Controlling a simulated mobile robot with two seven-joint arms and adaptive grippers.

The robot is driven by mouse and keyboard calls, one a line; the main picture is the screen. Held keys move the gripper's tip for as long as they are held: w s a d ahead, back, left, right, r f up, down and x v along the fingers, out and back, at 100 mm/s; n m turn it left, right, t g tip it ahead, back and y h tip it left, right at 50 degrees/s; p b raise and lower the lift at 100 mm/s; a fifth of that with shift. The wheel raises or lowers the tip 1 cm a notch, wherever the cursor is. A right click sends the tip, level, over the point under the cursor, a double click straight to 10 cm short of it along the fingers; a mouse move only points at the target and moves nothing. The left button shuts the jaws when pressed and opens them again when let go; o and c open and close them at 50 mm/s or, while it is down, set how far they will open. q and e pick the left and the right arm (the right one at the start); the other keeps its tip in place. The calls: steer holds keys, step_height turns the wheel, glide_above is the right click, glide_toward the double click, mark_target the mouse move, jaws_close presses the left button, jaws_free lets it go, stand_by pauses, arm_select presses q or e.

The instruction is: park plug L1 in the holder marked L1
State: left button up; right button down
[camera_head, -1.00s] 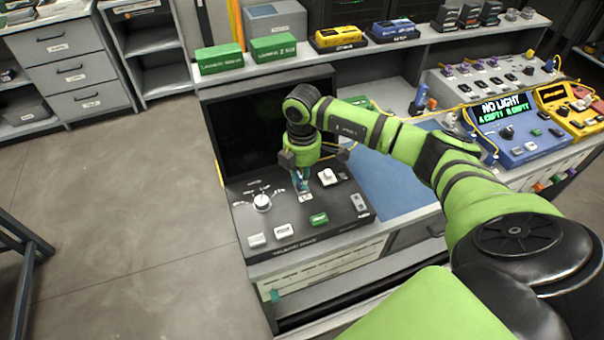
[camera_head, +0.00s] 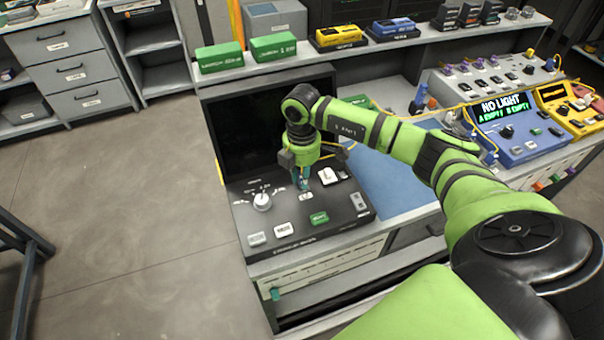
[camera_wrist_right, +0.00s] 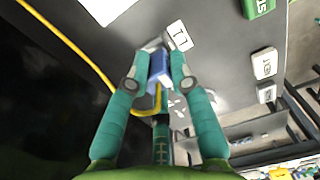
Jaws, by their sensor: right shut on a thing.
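My right gripper (camera_head: 304,180) is low over the sloping dark console (camera_head: 345,215), just behind a small white label (camera_head: 306,197). In the right wrist view my right gripper (camera_wrist_right: 160,72) is shut on a blue plug (camera_wrist_right: 158,66), with a yellow cable running from it. The plug's front end is at a small grey holder (camera_wrist_right: 152,44) beside the label marked L1 (camera_wrist_right: 179,35). I cannot tell whether the plug is fully seated in it. The fingers hide most of the plug in the head view. My left gripper is not in view.
A white block (camera_head: 327,175), a knob (camera_head: 262,201) and a green button (camera_head: 319,218) are close by on the console. A dark screen (camera_head: 240,130) stands behind. A blue instrument reading NO LIGHT (camera_head: 505,120) stands at the right, beyond a blue mat (camera_head: 385,185).

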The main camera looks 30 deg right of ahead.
steer(key=shift+f+b, duration=0.3)
steer(key=shift+f, duration=0.3)
stand_by(0.5)
steer(key=c, duration=1)
jaws_free()
steer(key=shift+r, duration=0.1)
step_height(320, 180, up, 12)
steer(key=shift+w+f, duration=0.1)
